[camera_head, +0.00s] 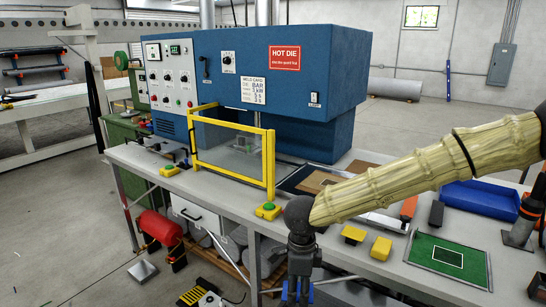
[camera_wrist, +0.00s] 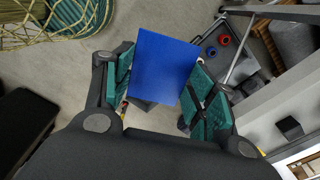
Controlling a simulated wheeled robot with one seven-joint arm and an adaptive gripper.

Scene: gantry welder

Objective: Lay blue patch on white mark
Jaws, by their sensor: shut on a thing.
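My gripper (camera_head: 298,287) hangs in front of the bench's front edge at the bottom of the head view. In the wrist view its teal-padded fingers (camera_wrist: 163,88) are closed on the blue patch (camera_wrist: 163,60), a flat, square-cornered sheet held between them. In the head view the patch can hardly be made out; only small blue bits show at the fingertips. The white mark (camera_head: 448,248) is a thin white rectangular outline around a dark area on a green board (camera_head: 425,251). The board lies flat at the bench's right front, to the right of my gripper and clear of it.
Two yellow blocks (camera_head: 381,248) lie left of the green board. A blue tray (camera_head: 482,198) sits behind it, and a dark-and-orange fixture (camera_head: 525,222) stands to its right. The blue press (camera_head: 250,75) with its yellow-framed guard (camera_head: 230,174) fills the bench's left back.

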